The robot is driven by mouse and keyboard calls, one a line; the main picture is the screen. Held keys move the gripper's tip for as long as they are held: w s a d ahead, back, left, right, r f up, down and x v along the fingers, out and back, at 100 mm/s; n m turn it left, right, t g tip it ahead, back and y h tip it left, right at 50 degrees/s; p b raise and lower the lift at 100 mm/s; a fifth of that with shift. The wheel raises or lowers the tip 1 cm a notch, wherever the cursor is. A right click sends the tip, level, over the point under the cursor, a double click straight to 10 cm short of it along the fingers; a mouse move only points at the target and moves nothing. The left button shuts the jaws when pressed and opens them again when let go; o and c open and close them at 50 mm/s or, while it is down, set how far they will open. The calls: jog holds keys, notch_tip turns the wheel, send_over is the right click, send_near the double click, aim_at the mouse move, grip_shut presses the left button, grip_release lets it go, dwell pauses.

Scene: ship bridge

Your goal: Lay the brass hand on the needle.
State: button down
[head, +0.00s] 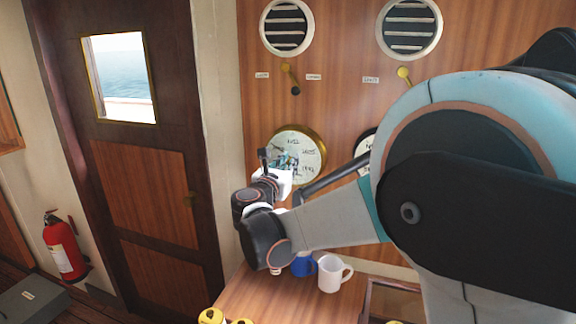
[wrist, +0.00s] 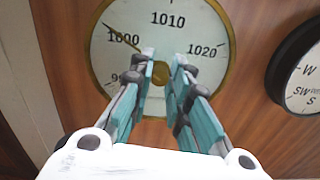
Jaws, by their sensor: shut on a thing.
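The barometer (head: 312,147) is a round white dial with a brass rim on the wood panel; it also fills the upper middle of the wrist view (wrist: 195,20). Its dark needle (wrist: 113,32) points to the upper left, near the 1000 mark. A small brass piece (wrist: 159,75), seemingly the hub of the brass hand, shows between my fingers at the dial's middle. My gripper (wrist: 165,60) is at the dial face, its fingers closed on the brass hand's hub. The fingers hide most of the hub, and I cannot make out where the brass hand points.
A second dial with compass letters (wrist: 305,85) hangs to the right. Two round vents (head: 286,27) and small levers (head: 404,75) are above. A blue mug (head: 303,264) and a white mug (head: 331,275) stand on the wooden counter (head: 262,300) below my arm.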

jog(key=shift+n, duration=0.4)
jog(key=c, duration=1.5)
grip_release()
jog(key=shift+o, duration=0.2)
jog(key=shift+s, duration=0.1)
jog(key=v, duration=0.7)
jog(key=shift+s, duration=0.1)
